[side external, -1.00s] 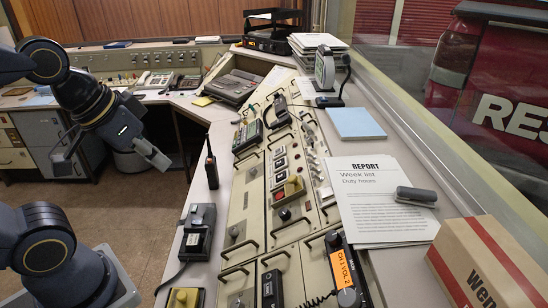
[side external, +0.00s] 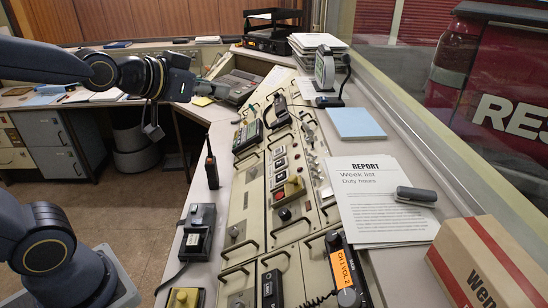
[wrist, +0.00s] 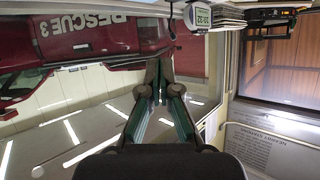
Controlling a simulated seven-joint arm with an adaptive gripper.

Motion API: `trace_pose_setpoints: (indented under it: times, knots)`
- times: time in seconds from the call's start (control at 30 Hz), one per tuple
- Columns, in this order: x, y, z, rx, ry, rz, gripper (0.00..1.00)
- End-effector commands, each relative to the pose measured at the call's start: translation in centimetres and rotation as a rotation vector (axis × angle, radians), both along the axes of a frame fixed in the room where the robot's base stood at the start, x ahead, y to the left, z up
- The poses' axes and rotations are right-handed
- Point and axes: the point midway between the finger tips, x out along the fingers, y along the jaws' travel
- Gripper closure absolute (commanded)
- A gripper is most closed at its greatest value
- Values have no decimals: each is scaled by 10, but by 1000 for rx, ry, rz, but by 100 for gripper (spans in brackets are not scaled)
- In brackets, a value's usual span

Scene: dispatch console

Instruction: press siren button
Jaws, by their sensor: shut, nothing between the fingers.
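A second yellow block (side external: 185,298) shows at the lower left front edge, partly cut off by the frame. Labels are too small to read, so I cannot tell which is the siren button. My gripper (side external: 222,90) is stretched out level at the upper left, in the air, well apart from both blocks. In the wrist view my gripper (wrist: 160,96) is shut and empty, and no console button shows there.
A black handheld radio (side external: 211,165) stands upright on the console's left edge. A window shows a red vehicle (wrist: 70,35) beyond.

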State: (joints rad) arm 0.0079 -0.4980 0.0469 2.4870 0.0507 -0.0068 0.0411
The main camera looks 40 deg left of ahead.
Motion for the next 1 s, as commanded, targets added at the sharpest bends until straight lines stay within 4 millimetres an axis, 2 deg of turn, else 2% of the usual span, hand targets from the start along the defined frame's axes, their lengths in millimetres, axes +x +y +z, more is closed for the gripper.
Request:
trace_pose_setpoints:
  times: [0.03, 0.1, 0.2, 0.27, 0.4, 0.53, 0.6, 0.7, 0.83, 1.0]
  knots:
    - [18, 2, -5, 7, -34, -1, 100]
    - [42, 5, -10, 21, -97, -3, 100]
    - [71, 9, -26, 41, -166, -9, 100]
    - [84, 11, -39, 54, -194, -13, 100]
    - [107, 13, -82, 81, -223, -28, 100]
    - [116, 15, -135, 103, -193, -41, 100]
    - [116, 16, -166, 112, -153, -48, 100]
    - [111, 18, -201, 119, -82, -52, 100]
    - [104, 20, -233, 125, -11, -55, 100]
    - [99, 19, -250, 126, 26, -59, 100]
